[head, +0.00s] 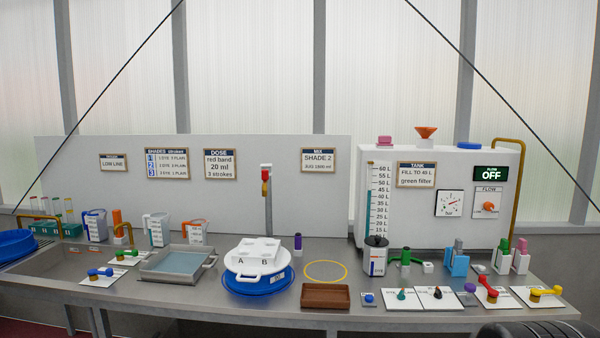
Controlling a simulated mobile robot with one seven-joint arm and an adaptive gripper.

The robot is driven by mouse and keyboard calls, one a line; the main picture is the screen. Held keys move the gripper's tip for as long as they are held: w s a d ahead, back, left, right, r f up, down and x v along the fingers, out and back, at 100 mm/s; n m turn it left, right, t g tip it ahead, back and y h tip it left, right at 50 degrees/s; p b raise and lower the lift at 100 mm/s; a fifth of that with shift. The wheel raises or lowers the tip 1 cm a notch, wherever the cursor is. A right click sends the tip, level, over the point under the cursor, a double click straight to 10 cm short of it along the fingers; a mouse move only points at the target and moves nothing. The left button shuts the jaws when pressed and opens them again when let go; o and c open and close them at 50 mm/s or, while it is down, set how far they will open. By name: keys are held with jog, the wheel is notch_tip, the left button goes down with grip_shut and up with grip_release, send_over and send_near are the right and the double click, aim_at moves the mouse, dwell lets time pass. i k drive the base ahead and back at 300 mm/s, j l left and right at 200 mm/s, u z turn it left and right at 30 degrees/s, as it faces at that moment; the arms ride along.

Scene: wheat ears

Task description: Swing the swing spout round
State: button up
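No label marks the swing spout. The likeliest match is a green fitting (405,258) on the bench right of the level gauge. It has a short upright post and a low arm reaching right to a small white end (428,267). Another possible match is an orange upright (118,224) with a bent brown pipe at the back left; I cannot tell which is meant. My gripper is not in view, and nothing is seen touching either fitting.
A level gauge (380,210) stands left of the green fitting, before the white tank (440,165). A blue clamp-like block (456,262) is to its right. White plates with coloured handles (489,292) line the front edge. A yellow ring (326,272) and brown tray (325,295) lie left.

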aim_at(265, 174)
jog(key=i+j, duration=0.25)
jog(key=i, duration=0.2)
jog(key=i+j, duration=0.55)
jog(key=i, duration=0.3)
jog(key=i+j, duration=0.25)
jog(key=i, duration=0.2)
